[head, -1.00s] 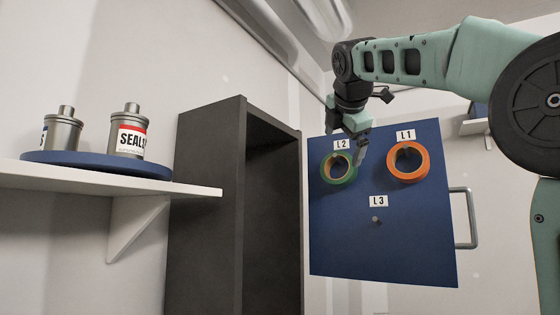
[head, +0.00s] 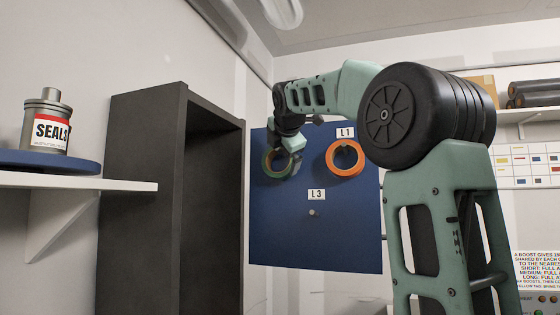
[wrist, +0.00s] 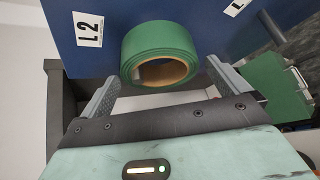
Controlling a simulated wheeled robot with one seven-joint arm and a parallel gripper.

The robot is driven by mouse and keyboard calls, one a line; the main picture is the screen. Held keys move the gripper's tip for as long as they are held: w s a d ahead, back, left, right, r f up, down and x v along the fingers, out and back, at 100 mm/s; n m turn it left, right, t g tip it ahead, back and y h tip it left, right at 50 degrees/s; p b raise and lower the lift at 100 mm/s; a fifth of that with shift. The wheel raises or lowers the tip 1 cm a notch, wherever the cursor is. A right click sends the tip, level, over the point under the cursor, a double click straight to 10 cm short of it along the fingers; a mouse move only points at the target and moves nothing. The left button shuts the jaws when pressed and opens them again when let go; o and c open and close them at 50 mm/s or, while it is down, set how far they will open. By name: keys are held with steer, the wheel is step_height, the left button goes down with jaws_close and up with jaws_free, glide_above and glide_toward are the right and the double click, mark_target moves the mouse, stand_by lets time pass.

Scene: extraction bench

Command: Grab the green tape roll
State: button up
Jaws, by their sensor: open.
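The green tape roll (head: 267,164) hangs at the upper left of a blue panel (head: 300,230), on the L2 spot. My gripper (head: 292,163) is in front of the roll's right side in the head view and hides part of it. In the wrist view the green roll (wrist: 160,42) shows its green outer band and pale inner ring. My open fingers (wrist: 165,88) stand apart on either side of it, with the roll between them in the picture. I cannot tell whether they touch it. The L2 label (wrist: 88,29) is left of the roll.
An orange tape roll (head: 331,160) hangs right of the green one, under label L1 (head: 345,132). Below, the L3 peg (head: 311,212) is bare. A dark open cabinet (head: 145,200) stands left of the panel. A shelf (head: 110,187) holds a SEALS canister (head: 47,125).

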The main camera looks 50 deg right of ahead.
steer(key=p+x, duration=0.2)
steer(key=x, duration=0.1)
steer(key=shift+w+d+f, duration=0.1)
steer(key=shift+w+d, duration=0.15)
steer(key=shift+w, duration=0.1)
steer(key=shift+w+d+f, duration=0.3)
steer(key=shift+w+f, duration=0.05)
steer(key=c, duration=0.7)
steer(key=shift+r, duration=0.25)
